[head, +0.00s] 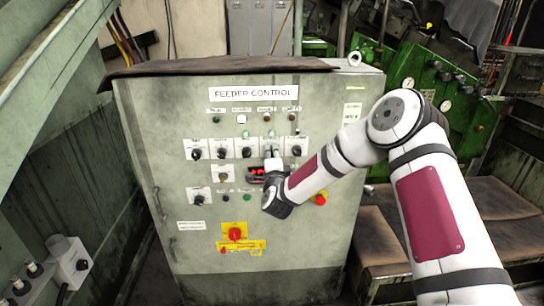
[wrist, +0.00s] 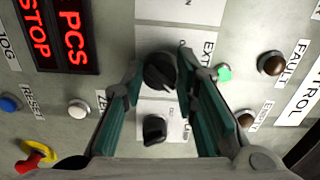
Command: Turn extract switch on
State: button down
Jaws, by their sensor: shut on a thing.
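The extract switch (wrist: 160,72) is a round black knob on a pale plate, with a partly hidden label starting "EXTR" beside it in the wrist view. My gripper (wrist: 161,80) has its two teal-padded fingers on either side of this knob and is shut on it. In the head view my gripper (head: 272,158) is at the row of knobs on the grey feeder control cabinet (head: 210,270) and hides the switch. The knob's exact pointer direction is hard to tell.
Another black knob (wrist: 154,130) sits close by, between my fingers further back. A green lamp (wrist: 224,73) and a brown fault lamp (wrist: 271,64) are to the right. A red display (wrist: 75,30) is to the left.

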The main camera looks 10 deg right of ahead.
jog(key=shift+m, duration=0.5)
jog(key=c, duration=1.3)
grip_release()
jog(key=s, duration=1.2)
jog(key=shift+a, duration=0.2)
